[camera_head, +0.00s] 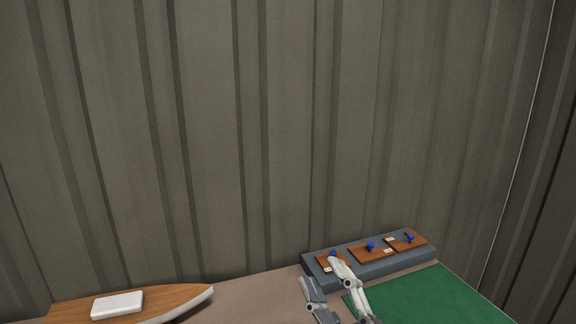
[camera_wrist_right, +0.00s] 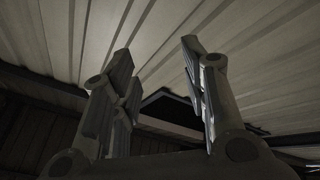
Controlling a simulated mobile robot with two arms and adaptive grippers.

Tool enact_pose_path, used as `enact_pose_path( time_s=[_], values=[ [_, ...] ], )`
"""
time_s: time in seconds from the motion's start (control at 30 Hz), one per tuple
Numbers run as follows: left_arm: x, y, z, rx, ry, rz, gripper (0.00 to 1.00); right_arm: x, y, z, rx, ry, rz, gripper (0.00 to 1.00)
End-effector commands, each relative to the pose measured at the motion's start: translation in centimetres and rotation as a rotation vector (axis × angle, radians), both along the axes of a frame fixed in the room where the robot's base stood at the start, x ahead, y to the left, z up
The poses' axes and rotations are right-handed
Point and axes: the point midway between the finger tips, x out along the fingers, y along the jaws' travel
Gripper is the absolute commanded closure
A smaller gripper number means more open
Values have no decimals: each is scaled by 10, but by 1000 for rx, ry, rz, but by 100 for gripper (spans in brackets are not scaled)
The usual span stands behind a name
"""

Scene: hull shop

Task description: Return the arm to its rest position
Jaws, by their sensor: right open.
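My right gripper (camera_head: 325,280) shows at the bottom of the head view, in front of the left end of a grey stand. Its two fingers are spread and nothing shows between them. In the right wrist view the right gripper (camera_wrist_right: 155,85) is also open and empty, with the ribbed wall and dark roof beams behind it. My left gripper is in neither view. The rest of the right arm is cut off by the lower edge of the head view.
A grey stand (camera_head: 372,273) holds several brown plates with blue knobs. A green mat (camera_head: 430,297) lies in front of it. A wooden boat hull (camera_head: 170,295) with a white block (camera_head: 117,304) lies at left. Bare table (camera_head: 255,295) separates hull and stand. A corrugated wall (camera_head: 290,130) rises behind.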

Motion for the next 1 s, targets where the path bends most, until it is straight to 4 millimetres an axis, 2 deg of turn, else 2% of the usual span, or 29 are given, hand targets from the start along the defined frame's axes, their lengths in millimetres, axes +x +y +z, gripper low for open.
enact_pose_path(
  time_s=[0.03, 0.1, 0.17, 0.2, 0.27, 0.3, 0.4, 0.5, 0.6, 0.7, 0.83, 0.87, 1.0],
  values=[
    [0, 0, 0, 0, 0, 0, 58, 7, -24, -21, 60, 112, -78, 59],
    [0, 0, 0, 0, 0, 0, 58, 12, -54, -54, 130, 274, -180, 59],
    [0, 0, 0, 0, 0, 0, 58, 10, -78, -87, 181, 419, -262, 59],
    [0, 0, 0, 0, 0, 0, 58, 6, -92, -110, 210, 520, -313, 59],
    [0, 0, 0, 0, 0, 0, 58, -7, -111, -147, 244, 675, -382, 59],
    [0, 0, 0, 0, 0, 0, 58, -18, -121, -172, 264, 779, -423, 59],
    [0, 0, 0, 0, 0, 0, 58, -56, -138, -227, 293, 1033, -504, 59],
    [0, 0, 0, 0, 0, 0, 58, -97, -145, -268, 302, 1249, -552, 59],
    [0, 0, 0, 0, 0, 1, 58, -138, -147, -296, 300, 1432, -578, 59],
    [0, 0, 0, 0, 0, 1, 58, -177, -145, -316, 291, 1593, -591, 59],
    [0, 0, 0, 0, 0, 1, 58, -227, -141, -333, 271, 1787, -590, 59],
    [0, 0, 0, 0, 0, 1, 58, -233, -141, -338, 265, 1816, -589, 59],
    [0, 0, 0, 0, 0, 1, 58, -219, -139, -377, 258, 1817, -594, 59]
  ],
)
